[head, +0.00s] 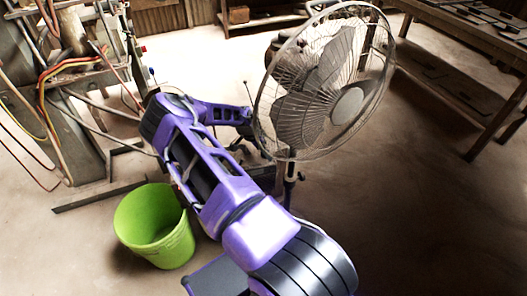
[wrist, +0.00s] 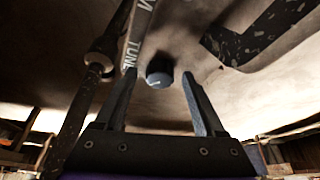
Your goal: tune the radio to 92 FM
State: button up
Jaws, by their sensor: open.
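In the wrist view a small round blue-grey tuning knob (wrist: 160,71) with a light mark on it shows beyond my fingers. Next to it is a narrow grey strip (wrist: 138,35) with the letters "TUNE" and an "M" further up, apparently part of the radio's panel. My gripper (wrist: 159,76) is open, with one fingertip on each side of the knob in the picture. I cannot tell whether either finger touches it. The frequency reading is not legible. In the head view my gripper and the radio are hidden or too small to make out.
A green bucket (head: 153,226) is on the floor at left, near a machine with cables (head: 75,100). A wooden table (head: 470,35) stands right. Floor is clear at lower right.

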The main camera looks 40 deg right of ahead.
grip_shut()
dwell(0.3)
jog(key=n+t, duration=0.1)
jog(key=n, duration=0.3)
jog(key=shift+s+t, duration=0.15)
jog(key=shift+t, duration=0.25)
jog(key=shift+s+n+t+y, duration=0.1)
jog(key=shift+n+t+y, duration=0.4)
jog(key=shift+n, duration=1.3)
grip_release()
